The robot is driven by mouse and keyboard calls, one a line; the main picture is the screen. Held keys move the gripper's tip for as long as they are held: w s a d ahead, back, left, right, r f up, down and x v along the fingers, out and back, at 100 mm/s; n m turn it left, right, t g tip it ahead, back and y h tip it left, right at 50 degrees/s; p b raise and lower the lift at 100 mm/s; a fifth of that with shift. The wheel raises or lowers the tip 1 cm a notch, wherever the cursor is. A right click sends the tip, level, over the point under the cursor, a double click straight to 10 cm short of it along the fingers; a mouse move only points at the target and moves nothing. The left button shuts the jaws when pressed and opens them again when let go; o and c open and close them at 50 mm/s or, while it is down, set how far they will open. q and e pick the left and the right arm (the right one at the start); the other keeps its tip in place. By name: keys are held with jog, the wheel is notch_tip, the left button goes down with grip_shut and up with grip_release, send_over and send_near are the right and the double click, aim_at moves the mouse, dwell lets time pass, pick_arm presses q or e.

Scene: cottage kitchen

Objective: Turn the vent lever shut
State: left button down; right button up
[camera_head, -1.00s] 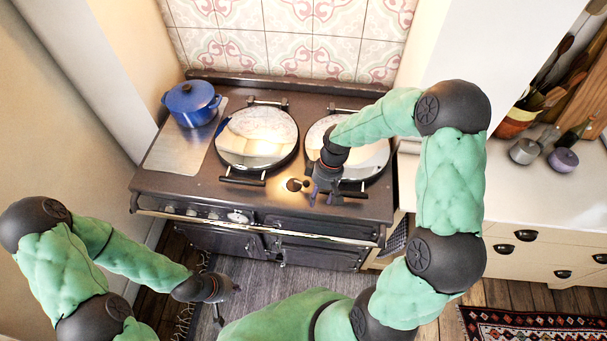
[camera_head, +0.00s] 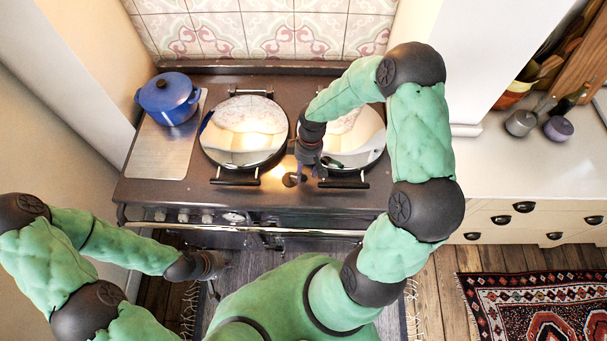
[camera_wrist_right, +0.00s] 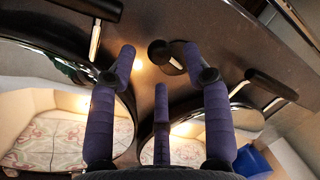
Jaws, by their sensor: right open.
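The vent lever seems to be the small dark round fitting (camera_head: 290,180) on the stove top, between the two round lids near the front edge. It also shows in the right wrist view (camera_wrist_right: 162,53), as a dark disc with a short piece at its side. My right gripper (camera_head: 309,176) is above the stove, just right of the fitting. In the wrist view its open, empty purple fingers (camera_wrist_right: 160,54) lie either side of the fitting; contact cannot be told. My left gripper (camera_head: 216,266) hangs low in front of the stove; its fingers are too small to read.
The left lid (camera_head: 245,130) and right lid (camera_head: 362,140) flank the fitting, each with a front handle. A blue pot (camera_head: 168,98) stands at the back left. A front rail (camera_head: 250,230) crosses the stove. A white counter (camera_head: 540,170) is at right, a patterned rug (camera_head: 540,305) below.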

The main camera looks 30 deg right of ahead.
aim_at(304, 176)
jog(key=shift+s+a+f, duration=0.1)
jog(key=shift+a+f, duration=0.05)
jog(key=shift+f, duration=0.6)
jog(key=shift+s+a+f, duration=0.1)
jog(key=shift+f, duration=0.65)
grip_shut()
